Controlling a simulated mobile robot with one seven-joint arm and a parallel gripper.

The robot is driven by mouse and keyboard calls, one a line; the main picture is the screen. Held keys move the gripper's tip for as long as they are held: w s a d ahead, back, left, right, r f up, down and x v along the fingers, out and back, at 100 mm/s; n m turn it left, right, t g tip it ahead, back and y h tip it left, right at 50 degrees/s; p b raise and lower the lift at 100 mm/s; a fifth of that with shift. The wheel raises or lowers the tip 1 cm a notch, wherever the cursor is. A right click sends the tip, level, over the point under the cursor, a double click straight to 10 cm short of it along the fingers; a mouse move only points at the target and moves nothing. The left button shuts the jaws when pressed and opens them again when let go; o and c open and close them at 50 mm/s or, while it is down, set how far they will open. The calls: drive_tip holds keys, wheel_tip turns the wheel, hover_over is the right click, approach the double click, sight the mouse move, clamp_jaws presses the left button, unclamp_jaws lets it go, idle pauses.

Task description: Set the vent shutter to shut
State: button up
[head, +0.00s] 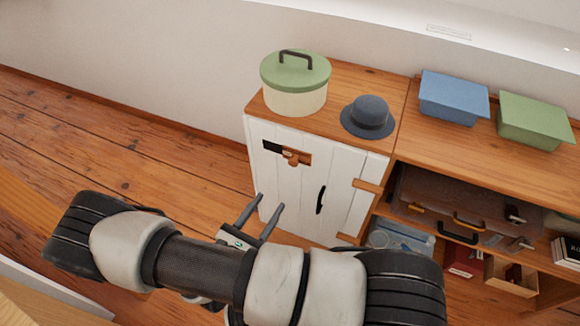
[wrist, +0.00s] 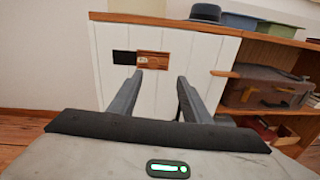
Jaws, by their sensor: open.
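The vent shutter (head: 302,159) is a small wooden slide with a knob, high on the white cabinet door (head: 279,185). It covers the right part of the vent, and a dark gap (head: 271,147) shows at the left. The wrist view also shows the shutter (wrist: 153,66) and the dark gap (wrist: 124,57). My gripper (head: 269,201) is open and empty in front of the door, lower than the shutter in the head view. In the wrist view, its fingers (wrist: 161,76) point toward the door, with the shutter just above the fingertips.
A black handle (head: 320,200) and wooden hinge straps are on the door. A green-lidded pot (head: 295,92) and a dark hat (head: 368,118) sit on top. To the right, a shelf holds a brown suitcase (head: 430,205) below blue (head: 453,98) and green (head: 533,120) boxes.

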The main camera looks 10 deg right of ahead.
sight(292, 163)
drive_tip(key=shift+n+t+y, duration=0.4)
drive_tip(key=shift+n+t, duration=0.1)
drive_tip(key=shift+n, duration=0.2)
drive_tip(key=b+x, duration=0.1)
drive_tip(key=x, duration=0.4)
drive_tip(key=f+x, duration=0.1)
drive_tip(key=x, duration=0.5)
drive_tip(key=f+b+x, duration=0.1)
drive_tip(key=x, duration=0.5)
drive_tip(key=shift+w+b, duration=0.2)
drive_tip(key=shift+b, duration=0.1)
clamp_jaws()
